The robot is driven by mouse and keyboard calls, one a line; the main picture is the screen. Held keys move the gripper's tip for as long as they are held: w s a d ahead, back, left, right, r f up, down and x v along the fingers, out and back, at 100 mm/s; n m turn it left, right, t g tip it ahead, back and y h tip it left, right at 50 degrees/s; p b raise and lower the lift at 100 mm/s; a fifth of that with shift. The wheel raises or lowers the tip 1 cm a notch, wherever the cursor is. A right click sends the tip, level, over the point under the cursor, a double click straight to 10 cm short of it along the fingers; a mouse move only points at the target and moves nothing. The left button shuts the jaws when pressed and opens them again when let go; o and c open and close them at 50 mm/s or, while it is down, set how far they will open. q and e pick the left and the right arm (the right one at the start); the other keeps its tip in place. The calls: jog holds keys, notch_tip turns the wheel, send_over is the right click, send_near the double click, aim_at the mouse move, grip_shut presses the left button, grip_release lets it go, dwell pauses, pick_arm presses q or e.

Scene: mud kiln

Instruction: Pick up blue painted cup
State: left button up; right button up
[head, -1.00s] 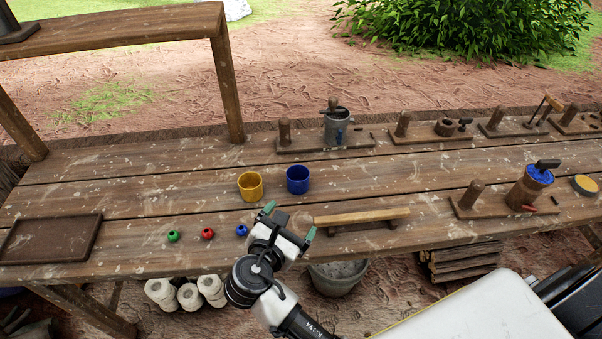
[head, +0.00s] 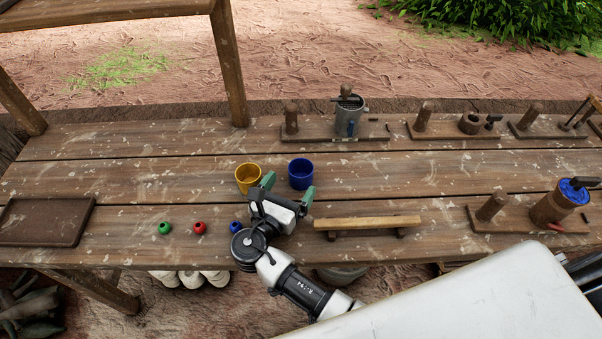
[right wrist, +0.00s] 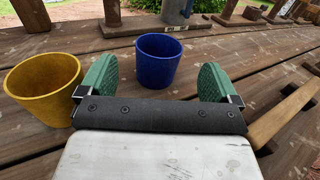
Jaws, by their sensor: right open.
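The blue painted cup (head: 301,174) stands upright on the wooden table, just right of a yellow cup (head: 248,178). My right gripper (head: 288,187) is open and empty, just on the near side of the blue cup. In the right wrist view the blue cup (right wrist: 157,60) stands beyond and between the two green fingers (right wrist: 158,85), with clear space between it and each finger. The yellow cup (right wrist: 43,88) is close to the outside of the left finger there. My left gripper is not in view.
Green (head: 164,228), red (head: 199,227) and blue (head: 235,227) beads lie near the front edge. A wooden bar on feet (head: 367,223) is right of my gripper. An empty brown tray (head: 46,222) is at far left. Wooden stands, one with a grey mug (head: 349,118), line the back.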

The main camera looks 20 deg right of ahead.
aim_at(295, 177)
jog(key=shift+w+d, duration=0.35)
jog(key=shift+w, duration=0.05)
jog(key=x, duration=0.4)
jog(key=shift+r+p, duration=0.1)
jog(key=shift+p, duration=0.2)
jog(key=shift+w+d, duration=0.3)
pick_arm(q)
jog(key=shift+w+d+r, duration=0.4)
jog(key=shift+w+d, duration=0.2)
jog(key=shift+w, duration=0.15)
pick_arm(e)
jog(key=shift+c, duration=0.7)
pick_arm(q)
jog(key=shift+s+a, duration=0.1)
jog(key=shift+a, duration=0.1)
pick_arm(e)
jog(key=c, duration=0.9)
jog(key=shift+o, duration=0.2)
